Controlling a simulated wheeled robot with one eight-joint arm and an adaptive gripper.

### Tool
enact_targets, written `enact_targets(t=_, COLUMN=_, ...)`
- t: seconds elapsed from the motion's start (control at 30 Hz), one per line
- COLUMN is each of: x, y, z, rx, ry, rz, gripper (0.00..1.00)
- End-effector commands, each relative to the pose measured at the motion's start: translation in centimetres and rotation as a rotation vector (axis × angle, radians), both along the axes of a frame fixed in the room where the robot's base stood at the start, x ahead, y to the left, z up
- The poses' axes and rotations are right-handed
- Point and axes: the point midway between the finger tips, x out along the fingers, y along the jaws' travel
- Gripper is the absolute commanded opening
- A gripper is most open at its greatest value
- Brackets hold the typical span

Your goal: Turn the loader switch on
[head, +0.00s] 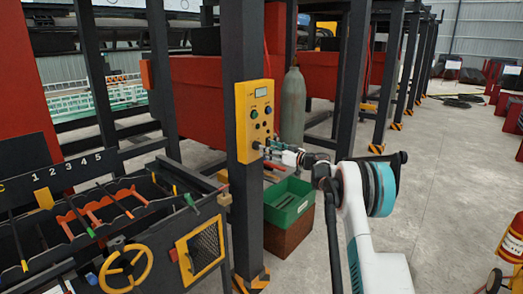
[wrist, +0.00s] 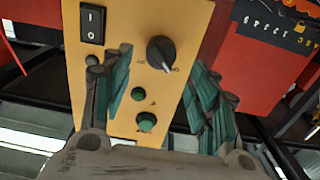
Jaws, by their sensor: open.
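A yellow control panel (head: 255,110) is mounted on a dark post in the head view; it also fills the middle of the wrist view (wrist: 120,20). In the wrist view it carries a black rotary knob (wrist: 161,50) with a pale pointer mark toward the lower right, and a black rocker switch (wrist: 93,24) marked I and O. I cannot read which control is the loader switch. My gripper (wrist: 160,62) is open, its fingers on either side of the knob; contact cannot be told. In the head view my gripper (head: 275,147) is at the panel's lower part.
Green buttons (wrist: 147,121) sit lower on the panel in the wrist view. A green crate (head: 290,205) stands below my gripper. A machine with a yellow handwheel (head: 126,268) is at left.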

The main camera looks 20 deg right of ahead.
Motion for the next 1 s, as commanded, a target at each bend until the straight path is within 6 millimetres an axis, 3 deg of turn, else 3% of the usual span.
enact_targets(t=0.1, x=1.9, y=1.1, z=-0.2, rx=0.0, ry=0.0, rz=0.003, gripper=0.54)
enact_targets(t=0.3, x=3.9, y=2.1, z=-0.1, rx=0.0, ry=0.0, rz=0.002, gripper=0.54)
enact_targets(t=0.7, x=4.5, y=2.4, z=0.0, rx=0.0, ry=0.0, rz=0.0, gripper=0.54)
enact_targets(t=0.9, x=4.5, y=2.4, z=0.0, rx=0.0, ry=0.0, rz=0.0, gripper=0.11)
enact_targets(t=1.0, x=4.5, y=2.4, z=0.0, rx=0.0, ry=0.0, rz=0.0, gripper=0.11)
